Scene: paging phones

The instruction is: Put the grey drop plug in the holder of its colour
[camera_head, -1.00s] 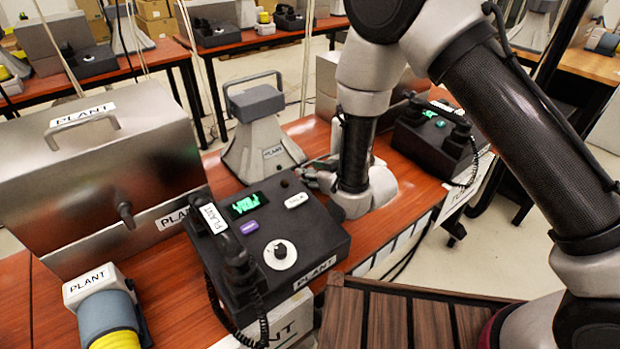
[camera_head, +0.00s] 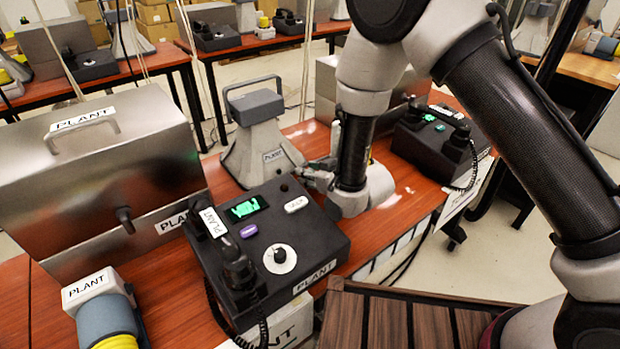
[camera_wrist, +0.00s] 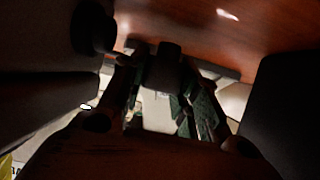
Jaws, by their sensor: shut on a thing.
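My gripper (camera_wrist: 163,95) is low over the red-brown desk (camera_wrist: 200,45), between the two paging phones. In the head view my wrist hides most of it, and only part of its dark fingers (camera_head: 318,176) shows at the left. In the wrist view the fingers stand on either side of a dark, short cylindrical piece (camera_wrist: 163,68), which seems to be the grey drop plug, held between them. The shade hides its colour. I cannot make out a holder of its colour in either view.
A black phone console (camera_head: 318,235) stands left of my gripper, another (camera_head: 440,135) to its right. A grey horn (camera_head: 262,145) stands behind, a steel case (camera_head: 95,190) at left. A blue-and-yellow piece (camera_head: 100,318) lies front left. A slatted brown surface (camera_head: 420,320) is in front.

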